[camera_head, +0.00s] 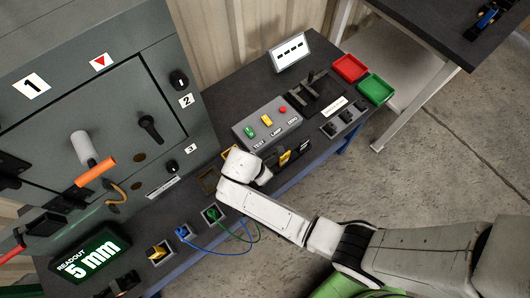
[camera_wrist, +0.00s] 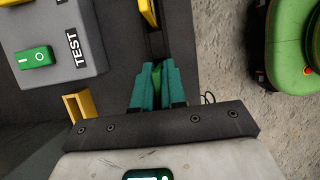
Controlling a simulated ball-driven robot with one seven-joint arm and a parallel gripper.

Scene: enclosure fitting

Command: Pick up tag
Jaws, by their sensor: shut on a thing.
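My gripper (camera_wrist: 153,84) has teal fingers in the wrist view. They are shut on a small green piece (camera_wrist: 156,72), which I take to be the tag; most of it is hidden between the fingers. It is over the dark bench edge, near a black slot with yellow parts (camera_wrist: 148,12). In the head view my white wrist hides the fingertips and the held piece, just below the grey switch box (camera_head: 263,123). A yellow piece (camera_head: 285,157) stands in a dark holder beside my wrist.
The switch box shows a green TEST switch (camera_wrist: 35,57) left of my gripper. A yellow bracket (camera_wrist: 79,106) is close by. Red (camera_head: 349,68) and green (camera_head: 375,89) trays are at the bench's far end. A grey cabinet (camera_head: 60,75) and readout (camera_head: 90,256) are left. Blue and green cables loop nearby.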

